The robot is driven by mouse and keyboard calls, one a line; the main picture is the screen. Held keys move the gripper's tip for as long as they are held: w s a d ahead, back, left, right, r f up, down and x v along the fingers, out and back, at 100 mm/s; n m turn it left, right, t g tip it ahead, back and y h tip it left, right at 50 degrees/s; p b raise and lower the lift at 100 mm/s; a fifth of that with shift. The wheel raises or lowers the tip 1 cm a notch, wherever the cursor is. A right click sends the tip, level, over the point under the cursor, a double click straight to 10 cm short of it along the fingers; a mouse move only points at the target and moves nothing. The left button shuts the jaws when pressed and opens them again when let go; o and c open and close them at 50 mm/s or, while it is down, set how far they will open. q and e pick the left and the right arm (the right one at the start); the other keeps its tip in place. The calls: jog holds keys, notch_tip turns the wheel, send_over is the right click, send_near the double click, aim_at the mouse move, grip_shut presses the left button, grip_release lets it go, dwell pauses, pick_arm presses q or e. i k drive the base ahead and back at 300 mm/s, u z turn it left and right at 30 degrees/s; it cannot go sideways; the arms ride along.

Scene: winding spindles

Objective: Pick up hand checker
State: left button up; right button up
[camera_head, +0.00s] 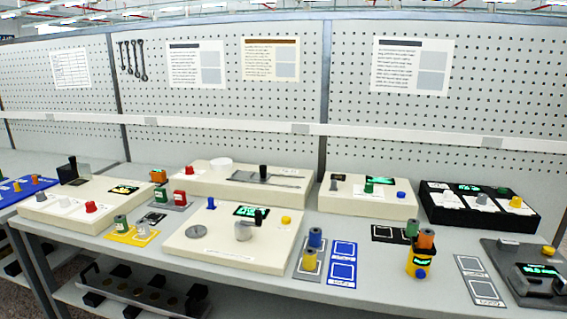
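What looks like the hand checker is a small yellow device (421,262) on the right half of the bench. It stands upright, with a dark display showing green text and a blue button low on its front. An orange cylinder (426,238) shows at its top; I cannot tell whether it is part of the device or a spindle in it. A green spindle (411,229) stands just behind it on the left. Neither of my grippers is in view.
Left of the device lie a blue mat (343,261) and a grey tray with blue and yellow spindles (310,257). A grey mat (479,280) and a dark machine (527,272) are to its right. Cream consoles (365,198) stand behind. A pegboard wall (280,110) closes the back.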

aim_at(418, 258)
jog(key=k, duration=0.65)
jog(key=z, duration=1)
jog(key=i, duration=1.5)
jog(key=u, duration=0.5)
jog(key=k, duration=0.4)
jog(key=i, duration=0.5)
jog(key=u, duration=0.05)
